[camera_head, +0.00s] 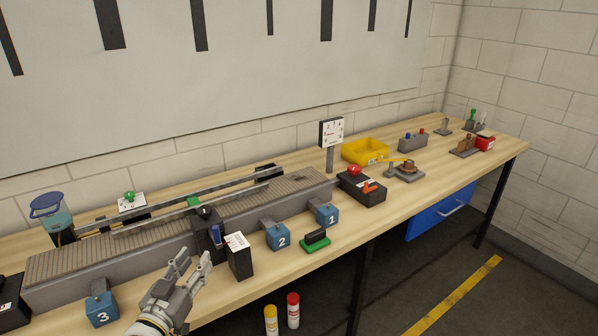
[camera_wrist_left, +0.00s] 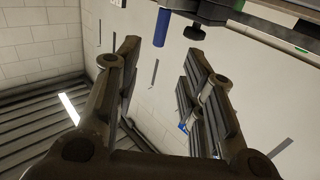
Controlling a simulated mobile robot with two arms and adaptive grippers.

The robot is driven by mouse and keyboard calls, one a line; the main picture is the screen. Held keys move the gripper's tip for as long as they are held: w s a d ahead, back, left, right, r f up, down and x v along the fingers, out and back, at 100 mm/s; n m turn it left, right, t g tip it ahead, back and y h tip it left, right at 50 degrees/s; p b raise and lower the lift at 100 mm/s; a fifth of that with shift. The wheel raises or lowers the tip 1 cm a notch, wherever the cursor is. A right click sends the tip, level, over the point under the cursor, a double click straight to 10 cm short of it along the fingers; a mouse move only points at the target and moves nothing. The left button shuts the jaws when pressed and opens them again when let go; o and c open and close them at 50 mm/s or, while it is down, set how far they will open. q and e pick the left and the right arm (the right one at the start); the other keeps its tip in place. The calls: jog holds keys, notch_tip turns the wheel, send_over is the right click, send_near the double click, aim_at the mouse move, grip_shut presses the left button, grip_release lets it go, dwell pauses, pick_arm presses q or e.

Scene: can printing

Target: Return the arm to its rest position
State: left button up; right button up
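My left gripper (camera_head: 190,270) is in front of the conveyor (camera_head: 80,252) in the head view, low and left of centre. Its two fingers are apart with nothing between them. The left wrist view also shows the open fingers of my left gripper (camera_wrist_left: 165,70), with wall visible between them. My right gripper does not show in either view.
A black box with a white label (camera_head: 240,256) stands close to the right of my left gripper. Blue blocks marked 3 (camera_head: 101,309), 2 (camera_head: 277,237) and 1 (camera_head: 327,215) line the conveyor's front. A green-based stamp (camera_head: 315,241) sits near the bench's front edge.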

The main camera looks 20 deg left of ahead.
pick_arm(q)
jog(key=s+d+f+m+g+h, duration=0.2)
jog(key=s+d+f+g, duration=0.9)
jog(key=s+d+f, duration=0.35)
jog(key=s+d+m+g, duration=0.1)
jog(key=s+d+g, duration=0.2)
jog(key=s, duration=0.6)
notch_tip(320, 180, down, 28)
jog(key=s+r+g+b, duration=0.1)
jog(key=g+b, duration=0.1)
jog(key=s+a+f+g, duration=0.1)
jog(key=s+a+f, duration=0.2)
jog(key=s+f, duration=1.4)
notch_tip(320, 180, down, 2)
jog(key=shift+s+b, duration=0.15)
jog(key=shift+b, duration=0.25)
